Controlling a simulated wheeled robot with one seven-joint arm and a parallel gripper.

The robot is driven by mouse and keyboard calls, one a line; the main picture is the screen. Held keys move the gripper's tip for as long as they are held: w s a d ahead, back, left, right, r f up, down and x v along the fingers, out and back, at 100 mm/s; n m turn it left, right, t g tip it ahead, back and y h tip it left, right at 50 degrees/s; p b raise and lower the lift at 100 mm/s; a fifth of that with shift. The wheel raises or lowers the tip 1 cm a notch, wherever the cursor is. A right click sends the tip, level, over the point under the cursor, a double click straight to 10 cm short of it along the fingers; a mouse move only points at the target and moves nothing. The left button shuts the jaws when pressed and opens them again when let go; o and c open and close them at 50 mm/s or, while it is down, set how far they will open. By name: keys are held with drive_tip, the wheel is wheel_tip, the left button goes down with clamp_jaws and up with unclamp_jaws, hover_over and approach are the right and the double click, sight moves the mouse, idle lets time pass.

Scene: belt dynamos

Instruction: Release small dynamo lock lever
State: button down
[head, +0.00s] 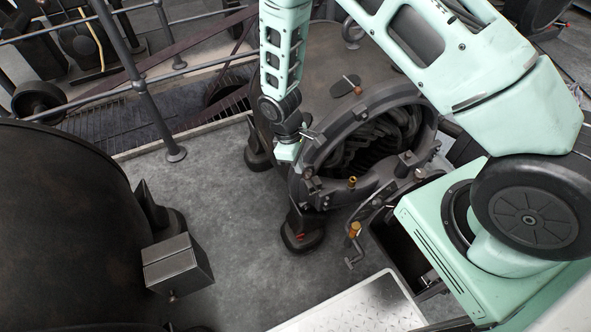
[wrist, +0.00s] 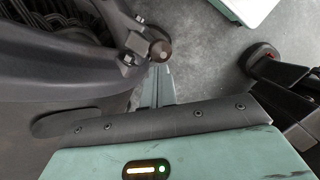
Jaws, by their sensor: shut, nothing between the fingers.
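The small dynamo (head: 330,60) is a dark round machine with an open front ring and coils inside. My gripper (head: 288,151) is at the left edge of the ring; its shut fingers (wrist: 157,85) show in the wrist view beside a dark round knob (wrist: 160,51) on a bracket. The fingers look empty; whether they touch the knob or ring I cannot tell. A brass-tipped handle (head: 352,182) stands at the ring's lower edge, and a crank with an orange grip (head: 354,229) is below it. Which part is the lock lever is unclear.
A large dark rounded machine (head: 60,220) with a metal box (head: 178,265) fills the left. Railings (head: 145,90) stand behind. A dark foot with a red part (head: 301,238) is below the ring. Grey floor (head: 225,200) between the machines is clear.

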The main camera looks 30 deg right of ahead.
drive_tip(key=d, duration=0.2)
drive_tip(key=d+p, duration=0.1)
drive_tip(key=d+r, duration=0.1)
drive_tip(key=d, duration=0.1)
drive_tip(key=shift+s+d, duration=0.1)
drive_tip(key=shift+d, duration=0.2)
drive_tip(key=shift+r, duration=0.1)
drive_tip(key=shift+r+p, duration=0.7)
drive_tip(key=shift+p, duration=0.15)
